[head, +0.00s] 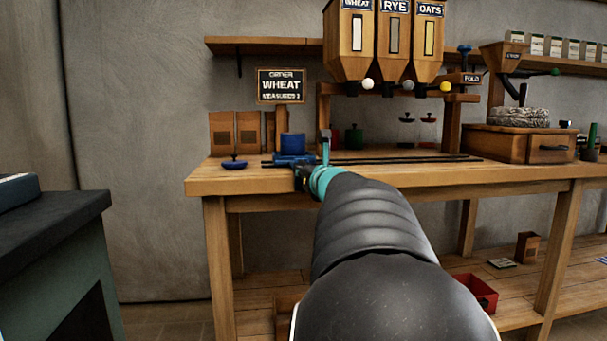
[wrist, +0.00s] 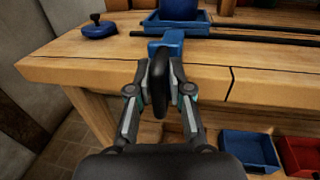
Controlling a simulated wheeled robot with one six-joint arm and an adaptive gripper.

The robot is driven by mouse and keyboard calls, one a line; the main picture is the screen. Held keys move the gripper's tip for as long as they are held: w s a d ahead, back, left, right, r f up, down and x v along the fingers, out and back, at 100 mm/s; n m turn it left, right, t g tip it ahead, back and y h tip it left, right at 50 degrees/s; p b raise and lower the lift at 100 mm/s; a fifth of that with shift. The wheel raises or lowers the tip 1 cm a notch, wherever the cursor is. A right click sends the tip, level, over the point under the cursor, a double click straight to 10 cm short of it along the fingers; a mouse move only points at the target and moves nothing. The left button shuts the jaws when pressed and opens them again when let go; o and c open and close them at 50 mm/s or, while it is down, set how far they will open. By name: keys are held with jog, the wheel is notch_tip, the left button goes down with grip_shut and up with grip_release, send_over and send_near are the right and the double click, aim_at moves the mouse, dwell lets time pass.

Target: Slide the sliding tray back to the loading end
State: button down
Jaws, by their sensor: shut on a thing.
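The blue sliding tray (head: 288,158) sits at the left end of the dark rails (head: 400,158) on the wooden bench, and a blue canister (head: 292,142) stands upright on it. In the wrist view the tray (wrist: 198,29) has a blue block at its front with a black upright handle (wrist: 160,82). My gripper (wrist: 160,90) is shut on this handle, one finger on each side, at the bench's front edge. In the head view my arm hides most of my gripper (head: 305,180) and the handle.
A blue lid with a knob (head: 233,164) lies on the bench left of the tray. Hoppers marked wheat, rye and oats (head: 393,40) hang above the rails to the right. A dark-topped cabinet (head: 60,220) is at left.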

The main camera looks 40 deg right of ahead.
jog(key=shift+w+a+r, duration=0.15)
jog(key=shift+a+r, duration=0.05)
jog(key=shift+a, duration=0.1)
jog(key=c, duration=1.4)
grip_release()
jog(key=shift+o, duration=1.2)
jog(key=shift+w+a, duration=0.15)
jog(key=shift+a, duration=0.05)
jog(key=shift+d+f, duration=0.1)
jog(key=shift+d, duration=0.15)
jog(key=v, duration=1.2)
